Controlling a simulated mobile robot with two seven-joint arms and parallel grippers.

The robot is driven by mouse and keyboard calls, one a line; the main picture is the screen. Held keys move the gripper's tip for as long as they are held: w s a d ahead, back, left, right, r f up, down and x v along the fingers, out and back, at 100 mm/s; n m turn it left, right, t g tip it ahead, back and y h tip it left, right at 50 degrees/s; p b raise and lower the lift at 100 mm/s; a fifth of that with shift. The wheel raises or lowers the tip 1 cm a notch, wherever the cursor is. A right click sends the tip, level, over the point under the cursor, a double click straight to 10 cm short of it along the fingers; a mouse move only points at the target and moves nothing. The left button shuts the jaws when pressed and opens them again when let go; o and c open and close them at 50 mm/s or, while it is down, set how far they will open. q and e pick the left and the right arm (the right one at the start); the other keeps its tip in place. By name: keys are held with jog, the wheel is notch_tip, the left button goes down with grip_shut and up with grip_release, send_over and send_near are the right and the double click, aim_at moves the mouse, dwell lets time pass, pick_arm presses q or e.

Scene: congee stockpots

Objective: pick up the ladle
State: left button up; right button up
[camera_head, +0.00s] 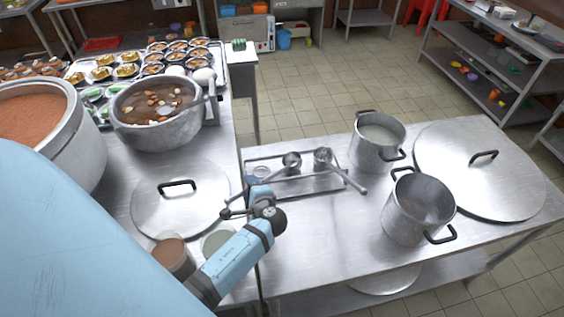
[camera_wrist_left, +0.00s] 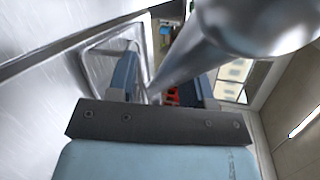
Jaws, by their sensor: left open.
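Two metal ladles lie across a shallow metal tray (camera_head: 315,186) on the right-hand table. The left ladle (camera_head: 292,160) has its handle running down and left; the right ladle (camera_head: 323,155) has its handle running down and right past the tray's edge. My left gripper (camera_head: 257,181) is at the tray's left end, by the left ladle's handle. In the left wrist view its blue fingers (camera_wrist_left: 165,85) are apart, with a shiny metal rod (camera_wrist_left: 185,65) showing at the gap. I cannot tell whether they touch it. My right gripper is not in view.
Two open pots (camera_head: 379,138) (camera_head: 418,208) and a large lid (camera_head: 480,170) stand right of the tray. Another lid (camera_head: 180,205), a pot of soup (camera_head: 158,115) and a big congee pot (camera_head: 50,130) stand left.

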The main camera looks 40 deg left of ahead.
pick_arm(q)
jog(key=shift+d, duration=0.1)
jog(key=shift+d+r, duration=0.1)
jog(key=c, duration=0.3)
grip_shut()
